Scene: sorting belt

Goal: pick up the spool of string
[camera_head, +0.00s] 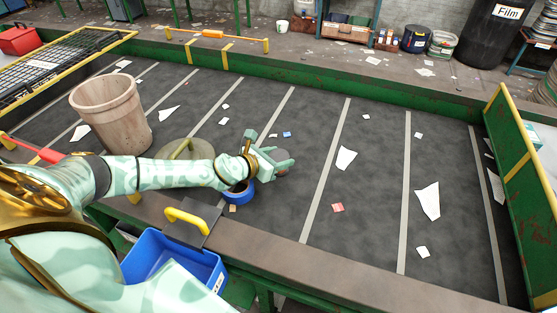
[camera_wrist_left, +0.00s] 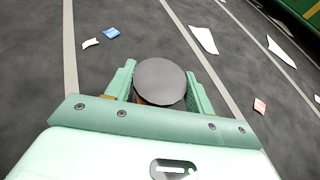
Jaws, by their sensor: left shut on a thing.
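The spool of string (camera_head: 283,155) shows as a dark grey round end at the tip of my left gripper (camera_head: 274,163), over the middle of the belt. In the left wrist view the spool (camera_wrist_left: 160,80) is a grey disc between the two pale green fingers of the gripper (camera_wrist_left: 160,93), with a little orange-red under its edge. The fingers are shut on it from both sides. The rest of the spool is hidden, and I cannot tell whether it touches the belt. My right gripper is in neither view.
A blue ring (camera_head: 238,194) lies just below my left wrist on the belt. A worn tan bin (camera_head: 110,112) stands at the left. A blue crate (camera_head: 172,262) is at the near edge. Paper scraps (camera_head: 428,200) are scattered to the right, with much clear belt.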

